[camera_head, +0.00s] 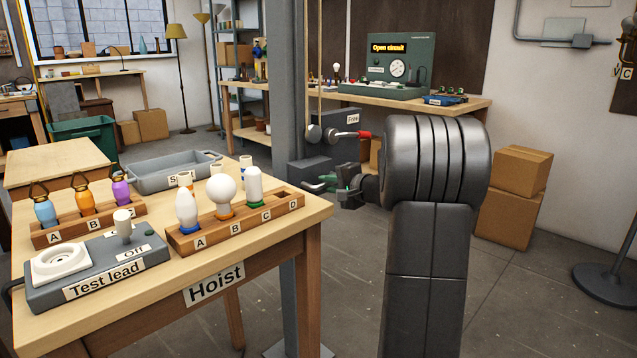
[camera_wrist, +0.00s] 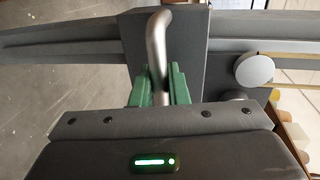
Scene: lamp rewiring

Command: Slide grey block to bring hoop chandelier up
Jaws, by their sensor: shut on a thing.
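The grey block (camera_wrist: 188,40) sits on a long grey rail (camera_wrist: 75,42) in the wrist view, with a bent metal handle (camera_wrist: 157,45) on it. My gripper (camera_wrist: 160,87) has its green fingers closed on either side of this handle. In the head view my gripper (camera_head: 322,184) is beside the grey post, in front of a dark grey block form (camera_head: 306,173); my arm hides part of that area. The hoop chandelier is not in view.
A wooden table (camera_head: 318,213) labelled Hoist, with bulbs in a rack (camera_head: 240,226) and a test lead box (camera_head: 95,275), stands left of my arm. The grey post (camera_head: 290,80) and a red-handled lever (camera_head: 352,134) are close to my gripper. Cardboard boxes (camera_head: 512,195) stand right.

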